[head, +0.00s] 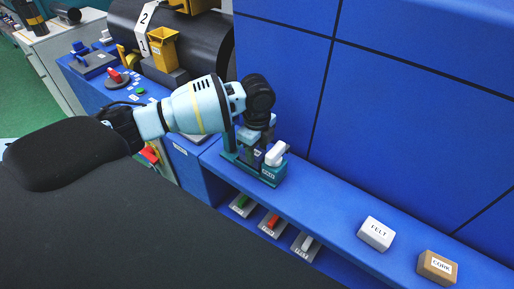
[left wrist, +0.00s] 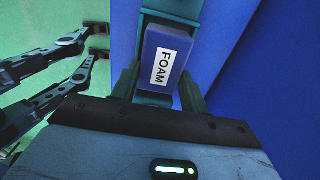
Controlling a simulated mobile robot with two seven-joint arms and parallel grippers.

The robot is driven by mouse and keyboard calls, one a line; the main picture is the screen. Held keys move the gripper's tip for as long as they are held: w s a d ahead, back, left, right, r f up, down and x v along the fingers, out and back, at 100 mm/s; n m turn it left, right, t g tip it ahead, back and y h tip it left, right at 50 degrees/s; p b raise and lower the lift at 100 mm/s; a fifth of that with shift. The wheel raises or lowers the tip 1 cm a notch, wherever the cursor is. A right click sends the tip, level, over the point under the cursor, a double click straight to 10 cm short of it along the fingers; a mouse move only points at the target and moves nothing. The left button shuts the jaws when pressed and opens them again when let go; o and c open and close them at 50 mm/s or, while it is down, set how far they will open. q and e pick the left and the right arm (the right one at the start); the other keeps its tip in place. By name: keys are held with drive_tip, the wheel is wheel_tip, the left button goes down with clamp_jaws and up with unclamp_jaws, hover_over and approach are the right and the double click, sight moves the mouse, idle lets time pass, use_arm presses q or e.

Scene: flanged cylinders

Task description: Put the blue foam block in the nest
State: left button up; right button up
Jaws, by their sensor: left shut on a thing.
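The blue foam block (left wrist: 165,58), labelled FOAM, sits between the two fingers of my left gripper (left wrist: 158,88) in the left wrist view. The gripper is shut on it. In the head view my left gripper (head: 258,140) points down at a teal holder (head: 268,178), which I take for the nest, on the blue ledge. The gripper and a white piece (head: 277,153) hide much of the holder's inside. In the left wrist view a teal part (left wrist: 175,8) shows just beyond the block. I cannot tell whether the block is seated or above it.
A white block labelled FELT (head: 376,234) and a brown block labelled CORK (head: 437,267) stand on the ledge to the right. Below are slots with green, red and white pieces. A blue panelled wall (head: 400,80) rises close behind. The ledge between holder and FELT is clear.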

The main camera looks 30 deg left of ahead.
use_arm(q)
drive_tip(key=shift+f, duration=0.65)
drive_tip(key=o, duration=1.1)
drive_tip(key=shift+c, duration=0.2)
wheel_tip(320, 180, up, 8)
drive_tip(key=shift+f, duration=0.1)
drive_tip(key=shift+s, duration=0.1)
